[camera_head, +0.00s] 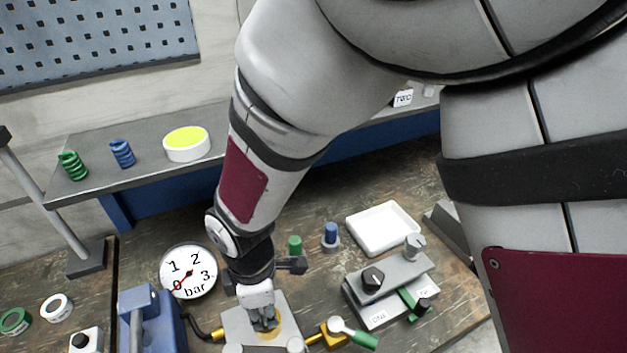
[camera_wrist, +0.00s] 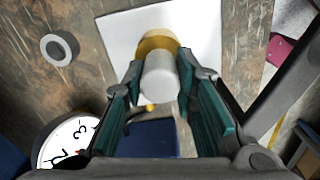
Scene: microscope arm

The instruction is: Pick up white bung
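The white bung (camera_wrist: 160,84) is a pale, smooth cylinder seen nearly end-on in the wrist view. It stands at a brass-yellow ring (camera_wrist: 157,44) on a white plate (camera_wrist: 117,35). The ring (camera_head: 273,325) also shows in the head view, on the plate (camera_head: 235,325) at the bottom centre. My gripper (camera_wrist: 161,70) points down, with one teal-padded finger on each side of the bung and very little gap. I cannot tell whether both pads touch it. In the head view my gripper (camera_head: 264,322) is over the ring and mostly hides the bung.
A bar gauge (camera_head: 188,272) and a blue vise-like block (camera_head: 160,315) stand left. A yellow valve with a green handle (camera_head: 360,338) is close on the right. Green (camera_head: 295,245) and blue (camera_head: 331,233) pieces, a white tray (camera_head: 382,228) and a grey clamp block (camera_head: 390,285) lie behind.

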